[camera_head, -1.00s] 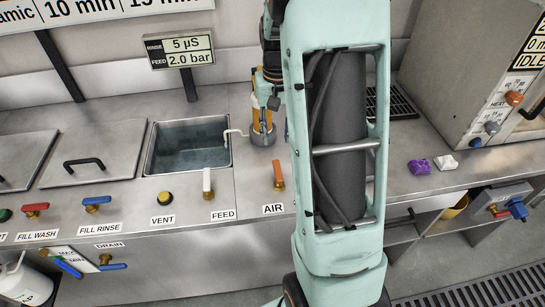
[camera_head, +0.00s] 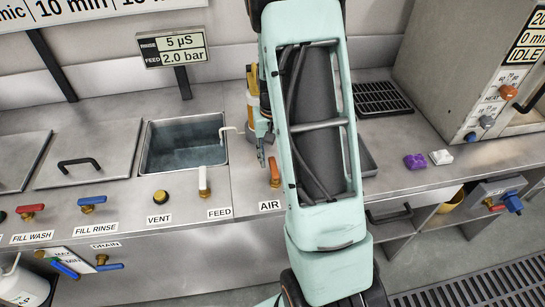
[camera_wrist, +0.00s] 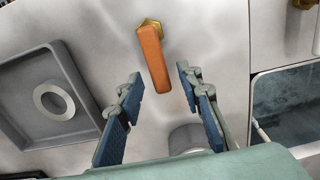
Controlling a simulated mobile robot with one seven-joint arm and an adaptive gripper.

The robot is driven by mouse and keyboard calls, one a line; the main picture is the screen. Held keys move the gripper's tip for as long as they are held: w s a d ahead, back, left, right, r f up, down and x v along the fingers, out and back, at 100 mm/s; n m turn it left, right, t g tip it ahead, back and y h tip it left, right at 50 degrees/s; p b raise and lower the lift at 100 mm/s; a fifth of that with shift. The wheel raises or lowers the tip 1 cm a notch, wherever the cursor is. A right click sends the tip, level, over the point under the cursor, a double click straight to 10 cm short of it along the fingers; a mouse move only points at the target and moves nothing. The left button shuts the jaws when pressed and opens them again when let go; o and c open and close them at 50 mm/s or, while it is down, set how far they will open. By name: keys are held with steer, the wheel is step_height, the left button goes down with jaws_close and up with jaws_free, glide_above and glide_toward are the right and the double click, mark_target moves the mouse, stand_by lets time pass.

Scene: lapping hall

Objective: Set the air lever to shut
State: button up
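The air lever (camera_head: 274,171) is an orange handle on a brass fitting, just above the AIR label (camera_head: 270,205) on the counter front. In the head view it points upward from its fitting. In the wrist view the lever (camera_wrist: 153,60) runs from the brass nut down toward the space between my fingertips. My gripper (camera_wrist: 160,76) is open, with one blue-padded finger on each side of the lever's free end and visible gaps on both sides. In the head view my gripper (camera_head: 265,153) is close to the lever, partly hidden by my arm.
The white-handled feed lever (camera_head: 204,180) stands to the left, beside the sink basin (camera_head: 185,145). An amber cylinder (camera_head: 252,98) stands behind my gripper. A grey tray (camera_wrist: 22,88) holding a pale ring (camera_wrist: 54,101) lies nearby. Purple (camera_head: 414,161) and white (camera_head: 441,157) blocks lie right.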

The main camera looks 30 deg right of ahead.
jaws_close()
